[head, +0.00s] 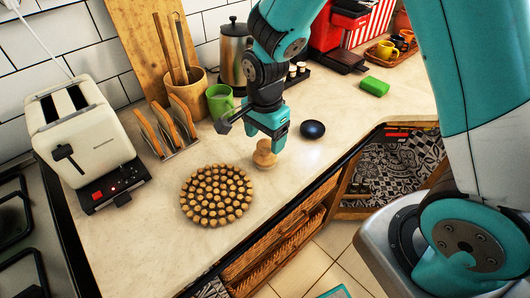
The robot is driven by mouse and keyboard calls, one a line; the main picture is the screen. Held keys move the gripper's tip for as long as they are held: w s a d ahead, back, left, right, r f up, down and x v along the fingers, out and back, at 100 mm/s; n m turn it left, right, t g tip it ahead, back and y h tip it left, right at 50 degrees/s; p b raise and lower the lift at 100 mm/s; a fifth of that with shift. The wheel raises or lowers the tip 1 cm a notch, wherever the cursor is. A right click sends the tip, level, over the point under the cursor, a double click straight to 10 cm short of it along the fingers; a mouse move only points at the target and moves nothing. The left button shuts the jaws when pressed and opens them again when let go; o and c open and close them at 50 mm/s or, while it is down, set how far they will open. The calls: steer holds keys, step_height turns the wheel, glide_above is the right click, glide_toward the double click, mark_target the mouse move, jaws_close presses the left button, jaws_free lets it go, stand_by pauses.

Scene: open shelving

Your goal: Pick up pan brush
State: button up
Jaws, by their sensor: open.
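The pan brush (265,156) appears to be the small round wooden piece standing on the pale countertop, right of the round trivet of wooden balls. My gripper (266,137) points down directly over it, with teal fingers at its top. The jaws are open. The fingers hide part of the brush's top, and I cannot tell whether they touch it.
The trivet (217,195) lies left of the brush, and a dark blue bowl (312,130) sits to the right. A green mug (220,101), a wooden rack (167,127) and a toaster (84,137) stand behind and left. The counter's front edge (290,190) is near.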

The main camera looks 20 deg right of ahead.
mark_target(265, 143)
steer(key=shift+s+f, duration=0.1)
steer(key=shift+f, duration=1.85)
steer(key=c, duration=0.6)
step_height(265, 143, up, 20)
steer(key=shift+o, duration=1.4)
steer(key=shift+c, duration=0.9)
